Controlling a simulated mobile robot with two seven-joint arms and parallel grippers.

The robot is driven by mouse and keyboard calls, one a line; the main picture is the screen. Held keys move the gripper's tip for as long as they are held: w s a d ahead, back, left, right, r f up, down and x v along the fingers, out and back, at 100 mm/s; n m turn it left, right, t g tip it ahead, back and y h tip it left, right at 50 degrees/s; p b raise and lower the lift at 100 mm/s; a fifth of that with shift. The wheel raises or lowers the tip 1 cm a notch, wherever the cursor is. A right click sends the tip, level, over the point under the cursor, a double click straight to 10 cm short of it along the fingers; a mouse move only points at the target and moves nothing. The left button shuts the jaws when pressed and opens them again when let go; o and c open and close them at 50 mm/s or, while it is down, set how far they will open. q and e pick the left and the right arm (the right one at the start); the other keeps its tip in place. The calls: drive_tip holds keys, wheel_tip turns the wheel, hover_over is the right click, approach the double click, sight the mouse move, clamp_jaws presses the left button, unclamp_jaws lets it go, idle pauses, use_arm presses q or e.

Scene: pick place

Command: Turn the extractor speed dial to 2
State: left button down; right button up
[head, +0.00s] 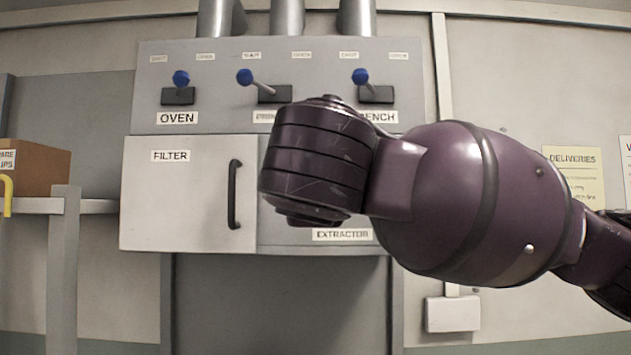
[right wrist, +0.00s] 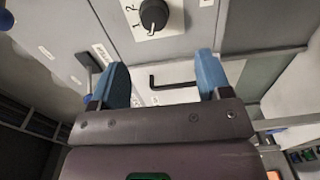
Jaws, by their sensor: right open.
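The extractor speed dial (right wrist: 154,14) is a black round knob on a white plate with printed numbers, at the top of the right wrist view. The knob lies beyond the fingertips, and I see no contact. In the head view my right arm covers the dial, and my right gripper is hidden behind it. The EXTRACTOR label (head: 342,235) shows below the arm. My left gripper is not in view.
The grey cabinet has a FILTER door (head: 180,205) with a black handle (head: 235,195). Above are several blue-knobbed levers, including the OVEN lever (head: 181,80). A brown box (head: 35,170) sits on a shelf at left. A black bar (right wrist: 172,78) shows between my fingers.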

use_arm(q)
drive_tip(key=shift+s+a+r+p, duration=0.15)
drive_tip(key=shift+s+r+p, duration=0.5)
drive_tip(key=shift+p, duration=0.9)
use_arm(e)
drive_tip(key=w, duration=1)
drive_tip(key=shift+w+r, duration=0.25)
drive_tip(key=shift+r, duration=0.1)
drive_tip(key=shift+d, duration=0.1)
drive_tip(key=shift+c, duration=0.3)
